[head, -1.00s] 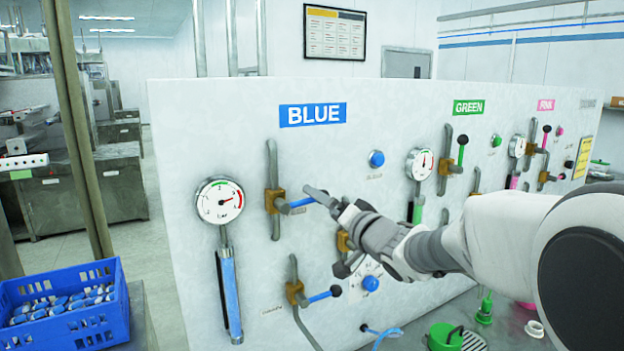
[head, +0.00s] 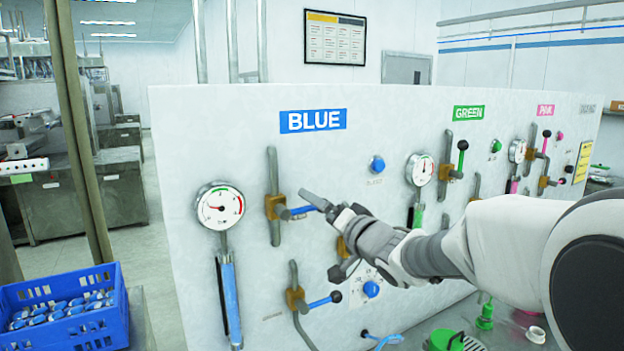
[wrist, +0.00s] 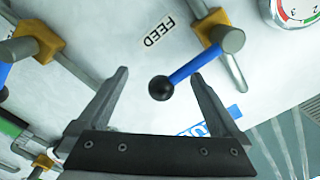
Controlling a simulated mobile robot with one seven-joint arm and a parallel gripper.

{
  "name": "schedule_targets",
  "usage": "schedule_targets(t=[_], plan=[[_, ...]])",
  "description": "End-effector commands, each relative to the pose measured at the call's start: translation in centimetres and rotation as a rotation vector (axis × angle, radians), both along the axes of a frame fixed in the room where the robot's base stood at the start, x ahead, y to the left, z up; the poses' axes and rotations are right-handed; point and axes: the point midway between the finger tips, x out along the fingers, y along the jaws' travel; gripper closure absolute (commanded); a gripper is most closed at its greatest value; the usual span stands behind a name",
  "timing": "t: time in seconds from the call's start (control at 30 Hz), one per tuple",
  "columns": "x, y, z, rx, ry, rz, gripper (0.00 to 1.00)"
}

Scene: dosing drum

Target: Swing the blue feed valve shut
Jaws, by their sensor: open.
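The blue feed valve (head: 276,206) is on the panel under the BLUE sign. It has a brass body on a vertical pipe, and its blue handle (head: 300,210) points right, roughly level. In the wrist view the blue handle (wrist: 190,66) ends in a black ball (wrist: 162,88) beside a FEED label (wrist: 158,30). My gripper (wrist: 160,76) is open, with the ball between its two fingers and a gap on each side. In the head view my gripper (head: 325,207) is at the handle's right end and hides the ball.
A second blue-handled valve (head: 296,298) is lower on the panel. A round gauge (head: 219,206) is left of the feed valve, and a blue button (head: 377,164) is to its right. Green valves (head: 456,172) are farther right. A blue crate (head: 65,315) stands at lower left.

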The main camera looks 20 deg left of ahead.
Motion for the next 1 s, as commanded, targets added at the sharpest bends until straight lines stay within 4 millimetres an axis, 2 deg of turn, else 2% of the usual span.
schedule_targets(t=[0.7, 1.0], plan=[[-4.9, -6.2, 0.1, 0.001, 0.000, -0.002, 0.00], [-5.6, -7.0, 0.0, 0.000, 0.000, 0.000, 0.00]])
